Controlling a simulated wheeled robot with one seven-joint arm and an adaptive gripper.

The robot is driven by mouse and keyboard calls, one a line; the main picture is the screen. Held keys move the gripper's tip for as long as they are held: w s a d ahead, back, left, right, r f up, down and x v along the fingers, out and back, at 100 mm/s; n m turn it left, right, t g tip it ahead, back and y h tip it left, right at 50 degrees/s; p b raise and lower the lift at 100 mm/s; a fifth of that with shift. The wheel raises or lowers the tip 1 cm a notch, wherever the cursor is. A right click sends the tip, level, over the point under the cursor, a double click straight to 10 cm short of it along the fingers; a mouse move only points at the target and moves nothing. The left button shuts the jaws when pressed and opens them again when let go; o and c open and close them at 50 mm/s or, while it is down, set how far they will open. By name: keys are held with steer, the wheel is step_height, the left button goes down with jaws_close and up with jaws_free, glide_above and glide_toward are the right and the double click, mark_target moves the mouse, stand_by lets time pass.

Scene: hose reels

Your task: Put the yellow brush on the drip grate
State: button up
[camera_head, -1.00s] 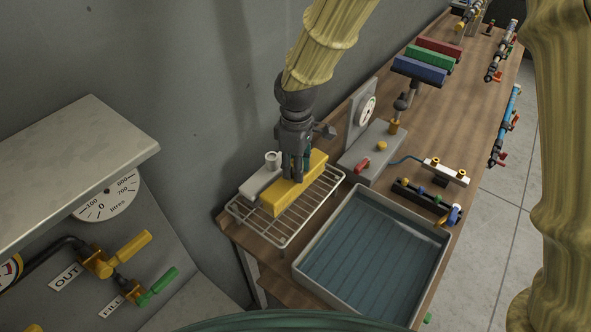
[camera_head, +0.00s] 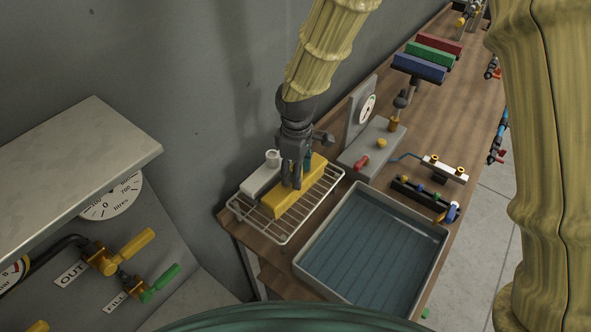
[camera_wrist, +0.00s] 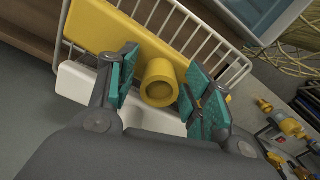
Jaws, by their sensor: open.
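The yellow brush (camera_head: 282,202) is a long yellow block lying on the drip grate (camera_head: 325,191), a white wire rack at the table's near left end. In the wrist view the brush (camera_wrist: 107,36) shows a round yellow stub between my fingers. The grate's wires (camera_wrist: 213,42) pass under and beside it. My gripper (camera_head: 293,183) is just above the brush and partly hides it. In the wrist view my gripper (camera_wrist: 158,88) is open, with teal pads on both sides of the stub and gaps visible.
A white block with a round stub (camera_head: 262,176) lies beside the brush on the grate. A grey basin of water (camera_head: 372,243) stands to the right. A grey box with a dial (camera_head: 371,145) stands behind. The wall is close on the left.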

steer(key=shift+r, duration=0.1)
step_height(320, 180, up, 11)
steer(key=b, duration=0.3)
steer(key=shift+w, duration=0.1)
steer(key=shift+r, duration=0.5)
